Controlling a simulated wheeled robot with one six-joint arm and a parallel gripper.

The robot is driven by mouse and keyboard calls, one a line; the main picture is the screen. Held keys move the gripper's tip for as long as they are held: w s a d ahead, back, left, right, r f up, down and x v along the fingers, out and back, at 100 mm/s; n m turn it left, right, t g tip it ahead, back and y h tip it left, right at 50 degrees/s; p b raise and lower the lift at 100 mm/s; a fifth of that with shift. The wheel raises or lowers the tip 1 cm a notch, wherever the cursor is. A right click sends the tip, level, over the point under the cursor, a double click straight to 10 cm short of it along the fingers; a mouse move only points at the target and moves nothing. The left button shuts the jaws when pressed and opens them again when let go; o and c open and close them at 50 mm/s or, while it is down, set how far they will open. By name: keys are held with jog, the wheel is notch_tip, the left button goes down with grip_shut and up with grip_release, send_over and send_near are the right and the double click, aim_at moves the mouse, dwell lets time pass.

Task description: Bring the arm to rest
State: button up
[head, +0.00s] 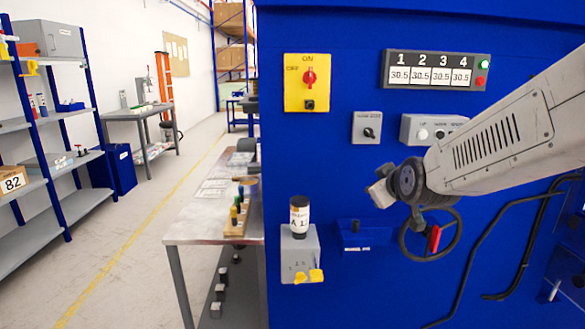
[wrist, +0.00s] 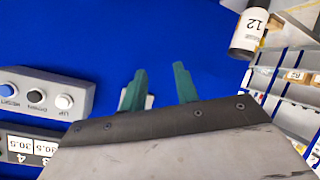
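My arm (head: 490,140) reaches in from the right in the head view, in front of a blue machine panel (head: 350,30). My gripper (head: 378,192) is at its left end, near the panel and just above and left of a handwheel (head: 408,247). In the wrist view my gripper (wrist: 160,85) shows two green fingers spread apart with nothing held between them. In the head view its fingers are too small to make out.
A switch box (head: 418,130) sits behind the arm; it also shows in the wrist view (wrist: 40,95). A labelled bottle (head: 299,215) stands on a grey box (head: 301,258) left of the gripper. A workbench (head: 180,228) stands further left. The aisle has free floor.

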jog(key=s+f+m+g, duration=0.2)
jog(key=s+f+g, duration=0.1)
jog(key=s, duration=0.4)
jog(key=s+f+m+g, duration=0.1)
jog(key=s+f+g, duration=0.25)
jog(key=s, duration=0.35)
jog(key=s+d+r+m+g, duration=0.1)
jog(key=s+d+m+g, duration=0.1)
jog(key=s, duration=0.9)
jog(key=s+d+r+m+g, duration=0.1)
jog(key=s+g, duration=0.2)
jog(key=s, duration=0.9)
jog(key=shift+d+r+m+h, duration=0.3)
jog(key=shift+d+m, duration=0.1)
